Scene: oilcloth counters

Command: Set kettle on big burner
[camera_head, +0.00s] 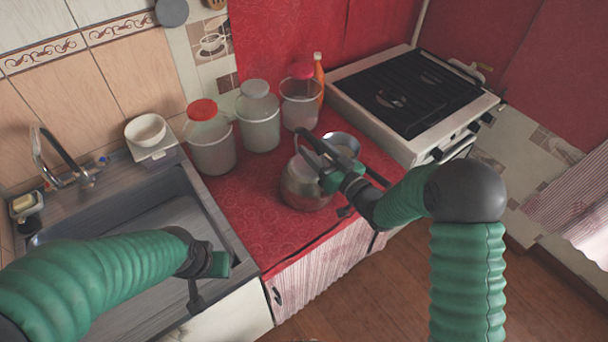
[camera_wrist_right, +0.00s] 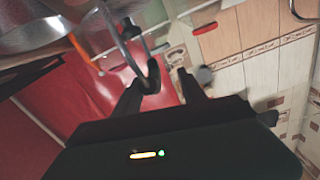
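A shiny metal kettle (camera_head: 301,188) stands on the red counter (camera_head: 245,222), left of the stove. My right gripper (camera_head: 318,150) is at its upper right side and hides part of it. In the right wrist view the two fingers (camera_wrist_right: 165,88) are apart, and the kettle's curved dark handle (camera_wrist_right: 138,48) reaches to the left finger; a firm grip does not show. Metal surfaces fill that view's upper left. The stove (camera_head: 378,128) has a black grate over its burners (camera_head: 392,98). My left gripper (camera_head: 200,285) hangs by the sink; its finger opening is unclear.
Three lidded canisters (camera_head: 212,150) stand behind the kettle, with an orange bottle (camera_head: 319,78) at the back. A metal bowl or pot (camera_head: 345,142) sits close to the kettle's right. The sink (camera_head: 150,222) is at left. The stove top looks empty.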

